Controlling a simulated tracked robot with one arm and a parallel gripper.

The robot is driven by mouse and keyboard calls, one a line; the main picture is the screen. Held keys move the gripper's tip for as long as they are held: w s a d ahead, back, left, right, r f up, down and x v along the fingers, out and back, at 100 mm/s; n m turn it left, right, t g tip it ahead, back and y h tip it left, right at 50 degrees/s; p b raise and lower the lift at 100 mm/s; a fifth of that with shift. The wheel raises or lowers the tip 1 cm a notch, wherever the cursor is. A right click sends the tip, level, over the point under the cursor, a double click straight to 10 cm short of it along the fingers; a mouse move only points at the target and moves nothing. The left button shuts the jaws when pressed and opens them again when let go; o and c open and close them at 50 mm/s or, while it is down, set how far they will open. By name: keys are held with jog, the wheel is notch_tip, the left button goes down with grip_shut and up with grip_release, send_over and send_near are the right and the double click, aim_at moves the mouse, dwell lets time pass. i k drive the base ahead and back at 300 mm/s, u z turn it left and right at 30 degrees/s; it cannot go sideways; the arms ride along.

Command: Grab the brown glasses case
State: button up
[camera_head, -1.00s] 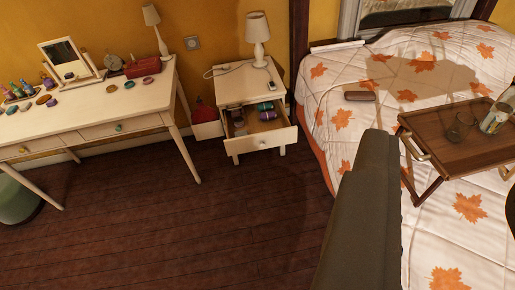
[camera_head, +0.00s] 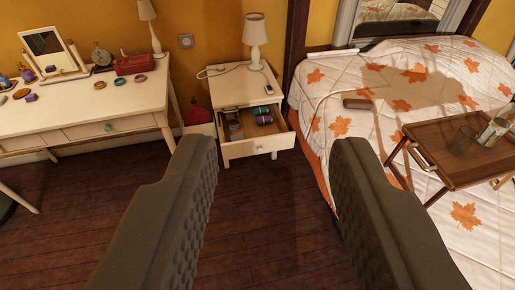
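A small brown oblong thing that looks like the glasses case (camera_head: 357,103) lies on the leaf-patterned quilt, near the left edge of the bed. My gripper (camera_head: 272,148) is open and empty. Its two dark ribbed fingers stand wide apart in the foreground, one on each side of the picture's middle. The case appears beyond the fingers, above the right fingertip in the picture, and nothing touches it. All of the case's near side shows.
A wooden bed tray (camera_head: 470,165) with a glass and a bottle stands on the bed (camera_head: 345,75), right of the case. A nightstand (camera_head: 232,92) with a lamp and an open drawer stands left of the bed. A dressing table (camera_head: 75,120) is further left. The floor between is clear.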

aim_at(349, 103)
jog(key=u, duration=0.1)
jog(key=i, duration=1)
jog(key=z, duration=0.1)
